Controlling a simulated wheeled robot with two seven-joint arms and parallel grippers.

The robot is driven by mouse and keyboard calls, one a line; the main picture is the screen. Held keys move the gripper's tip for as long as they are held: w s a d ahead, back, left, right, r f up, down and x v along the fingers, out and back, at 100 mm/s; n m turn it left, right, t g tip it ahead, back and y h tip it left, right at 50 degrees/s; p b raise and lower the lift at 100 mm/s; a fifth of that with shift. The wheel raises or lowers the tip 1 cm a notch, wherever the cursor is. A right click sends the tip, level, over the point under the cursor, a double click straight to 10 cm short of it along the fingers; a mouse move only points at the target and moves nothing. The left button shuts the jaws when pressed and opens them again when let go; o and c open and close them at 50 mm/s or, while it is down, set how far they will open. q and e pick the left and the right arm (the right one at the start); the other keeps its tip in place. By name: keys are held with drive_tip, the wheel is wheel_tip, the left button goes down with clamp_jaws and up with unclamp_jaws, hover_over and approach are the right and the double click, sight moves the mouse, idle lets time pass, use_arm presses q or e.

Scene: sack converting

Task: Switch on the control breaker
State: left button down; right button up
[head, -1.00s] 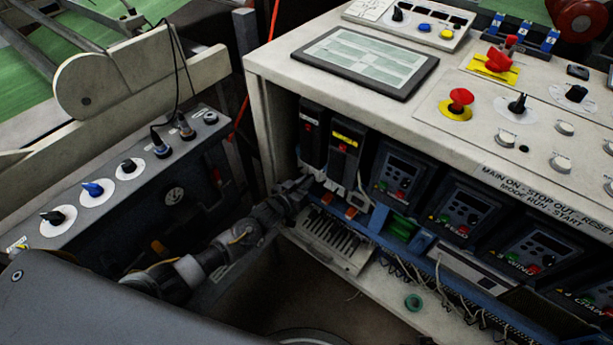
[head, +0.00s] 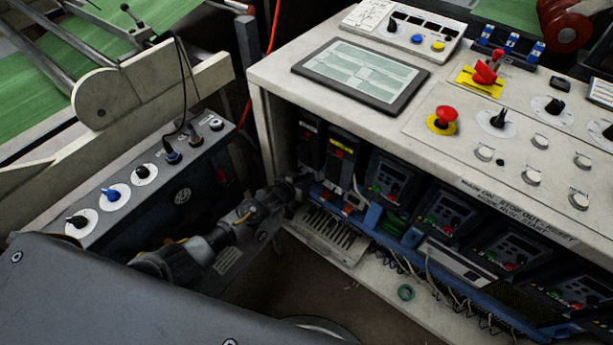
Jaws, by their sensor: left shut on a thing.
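My left gripper (head: 302,182) reaches into the open cabinet (head: 262,130) from the left. It is shut at the foot of the left black module (head: 309,148), on a small part that its fingers mostly hide. I cannot tell for sure whether that part is the control breaker or which way its lever sits. A second black module (head: 341,155) with a yellow label stands to the right. Small orange tabs (head: 348,210) show on the blue rail below. My right gripper is not in view.
Several drive units (head: 390,181) with small screens fill the cabinet to the right. On top are a tablet-like screen (head: 360,72), a red mushroom button (head: 445,115) and several knobs. A grey knob box (head: 150,185) flanks my left arm. Loose wires hang below the rail.

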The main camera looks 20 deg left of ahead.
use_arm(q)
drive_tip(key=shift+s+f, duration=0.1)
drive_tip(key=shift+f, duration=0.05)
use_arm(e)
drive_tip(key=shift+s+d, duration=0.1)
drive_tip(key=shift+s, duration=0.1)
use_arm(q)
drive_tip(key=c, duration=1.5)
unclamp_jaws()
